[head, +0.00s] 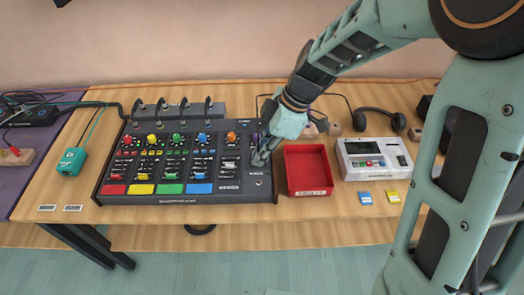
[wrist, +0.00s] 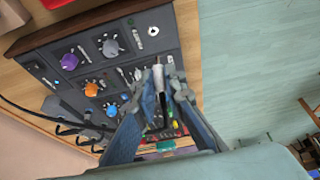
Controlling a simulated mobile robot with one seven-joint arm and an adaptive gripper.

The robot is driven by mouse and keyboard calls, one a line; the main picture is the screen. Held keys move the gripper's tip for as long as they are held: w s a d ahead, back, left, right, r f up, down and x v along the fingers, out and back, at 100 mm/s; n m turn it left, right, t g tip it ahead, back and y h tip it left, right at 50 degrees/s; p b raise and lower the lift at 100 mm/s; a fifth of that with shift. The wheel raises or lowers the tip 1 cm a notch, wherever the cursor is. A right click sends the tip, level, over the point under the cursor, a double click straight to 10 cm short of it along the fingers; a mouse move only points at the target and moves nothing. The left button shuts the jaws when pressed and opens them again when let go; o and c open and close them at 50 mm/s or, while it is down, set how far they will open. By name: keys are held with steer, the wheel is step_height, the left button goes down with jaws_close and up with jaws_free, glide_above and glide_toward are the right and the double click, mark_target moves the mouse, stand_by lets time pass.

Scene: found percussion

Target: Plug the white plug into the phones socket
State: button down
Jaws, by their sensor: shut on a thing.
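My gripper (head: 262,157) is over the right part of the dark mixer (head: 150,199). In the wrist view my gripper (wrist: 160,80) is shut on the white plug (wrist: 158,76), which shows as a pale, slim piece between the fingertips. The fingers hide part of it. In the head view I cannot make out the plug. The phones socket (wrist: 153,31) is a round, light-rimmed hole on the mixer panel, ahead of the fingertips in the wrist view. It also shows as a small spot in the head view (head: 258,183), below my gripper. The plug appears apart from it.
A red tray (head: 308,190) stands right of the mixer, beside a white device (head: 374,158). Dark headphones (head: 377,121) lie behind, with a dark cable running left. Knobs (wrist: 110,47) rise from the panel near the fingers. A teal box (head: 72,161) sits at left.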

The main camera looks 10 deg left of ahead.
steer(key=shift+f+b, duration=0.1)
steer(key=shift+b, duration=0.4)
steer(key=b, duration=0.5)
glide_above(256, 182)
steer(key=d, duration=0.2)
steer(key=f, duration=0.5)
steer(key=shift+w+a+f, duration=0.1)
steer(key=shift+a+f, duration=0.15)
steer(key=shift+f, duration=0.05)
steer(key=shift+b, duration=0.9)
stand_by(0.7)
steer(key=shift+f+b, duration=1.75)
steer(key=shift+f, duration=0.05)
steer(key=c, duration=1.9)
jaws_free()
steer(key=shift+r, duration=0.1)
steer(key=v, duration=1.2)
